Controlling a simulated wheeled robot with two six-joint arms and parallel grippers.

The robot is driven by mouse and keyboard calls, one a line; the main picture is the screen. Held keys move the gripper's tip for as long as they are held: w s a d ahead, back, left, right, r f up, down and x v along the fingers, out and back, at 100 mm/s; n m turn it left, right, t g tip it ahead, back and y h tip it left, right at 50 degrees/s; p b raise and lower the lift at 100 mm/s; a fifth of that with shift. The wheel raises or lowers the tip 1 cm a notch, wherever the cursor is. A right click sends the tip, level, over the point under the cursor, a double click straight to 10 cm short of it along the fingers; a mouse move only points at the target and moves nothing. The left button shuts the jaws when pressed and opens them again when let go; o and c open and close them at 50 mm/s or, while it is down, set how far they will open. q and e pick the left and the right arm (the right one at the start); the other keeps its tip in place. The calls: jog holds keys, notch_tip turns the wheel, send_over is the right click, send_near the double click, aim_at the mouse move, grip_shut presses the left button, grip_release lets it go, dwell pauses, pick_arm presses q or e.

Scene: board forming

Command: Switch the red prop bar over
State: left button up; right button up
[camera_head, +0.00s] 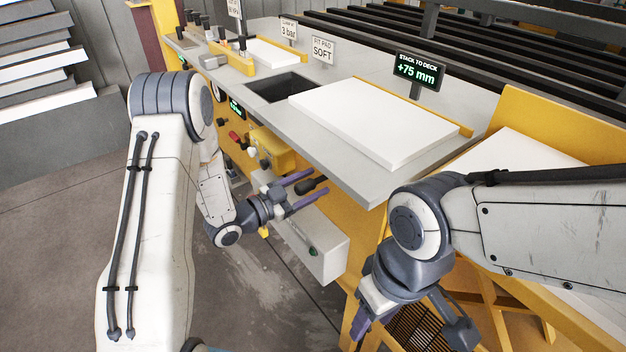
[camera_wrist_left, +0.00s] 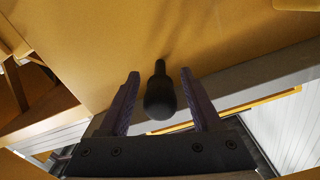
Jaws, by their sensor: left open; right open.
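A black knobbed handle (camera_head: 312,186) sticks out from the yellow machine front (camera_head: 338,222). My left gripper (camera_head: 318,183) is open, with its purple fingers on either side of this handle. In the left wrist view the round black knob (camera_wrist_left: 160,98) lies between the two open fingers (camera_wrist_left: 160,72), with gaps on both sides. My right gripper (camera_head: 410,332) is open and empty, low at the front right. I cannot make out a red bar; a small red knob (camera_head: 234,138) shows on the machine front further left.
A white board (camera_head: 372,122) lies on the grey deck (camera_head: 372,190). A sign (camera_head: 417,71) reads "STACK TO DECK +75 mm". Open floor (camera_head: 60,250) lies to the left.

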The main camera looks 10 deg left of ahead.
pick_arm(q)
jog(key=shift+w+d, duration=0.3)
jog(key=shift+d, duration=0.05)
grip_shut()
dwell(1.2)
